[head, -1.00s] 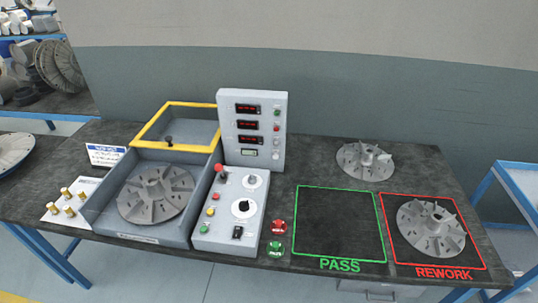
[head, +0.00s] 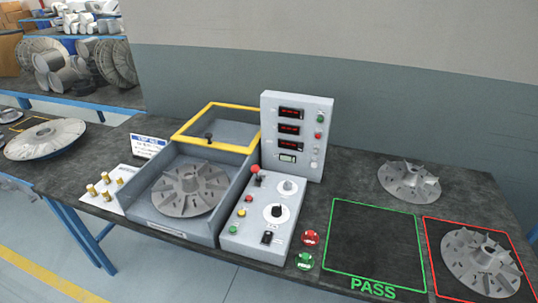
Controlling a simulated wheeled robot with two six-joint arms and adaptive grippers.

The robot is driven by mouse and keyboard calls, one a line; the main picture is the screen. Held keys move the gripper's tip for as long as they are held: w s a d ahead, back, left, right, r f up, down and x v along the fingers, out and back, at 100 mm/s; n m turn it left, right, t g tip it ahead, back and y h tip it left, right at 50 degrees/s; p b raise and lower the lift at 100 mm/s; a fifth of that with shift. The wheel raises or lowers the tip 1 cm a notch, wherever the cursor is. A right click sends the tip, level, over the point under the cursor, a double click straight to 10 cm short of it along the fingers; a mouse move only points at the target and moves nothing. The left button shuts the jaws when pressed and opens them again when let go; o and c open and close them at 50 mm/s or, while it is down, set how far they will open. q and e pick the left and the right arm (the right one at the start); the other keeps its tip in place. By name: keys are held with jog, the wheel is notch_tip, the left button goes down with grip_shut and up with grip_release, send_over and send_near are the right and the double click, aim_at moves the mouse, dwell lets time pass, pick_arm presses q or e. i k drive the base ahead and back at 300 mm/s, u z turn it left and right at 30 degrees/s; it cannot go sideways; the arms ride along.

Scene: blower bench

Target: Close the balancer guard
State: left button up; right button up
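The balancer guard (head: 217,106), a yellow-framed clear panel with a dark knob (head: 209,137) on its near bar, is raised at the back of the grey balancer box (head: 161,228). The box stands open at the top. A grey finned impeller (head: 189,187) sits inside it, fully exposed. Neither of my grippers shows in the head view.
A control box (head: 266,215) and a display tower (head: 298,135) stand right of the balancer. Brass weights (head: 105,178) lie on a white plate at its left. The green PASS square (head: 375,240) is empty. An impeller (head: 481,262) sits in the red square, another (head: 409,181) behind.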

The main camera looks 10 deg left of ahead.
aim_at(177, 136)
jog(key=u, duration=2.3)
jog(key=i, duration=1.8)
jog(key=z, duration=2.35)
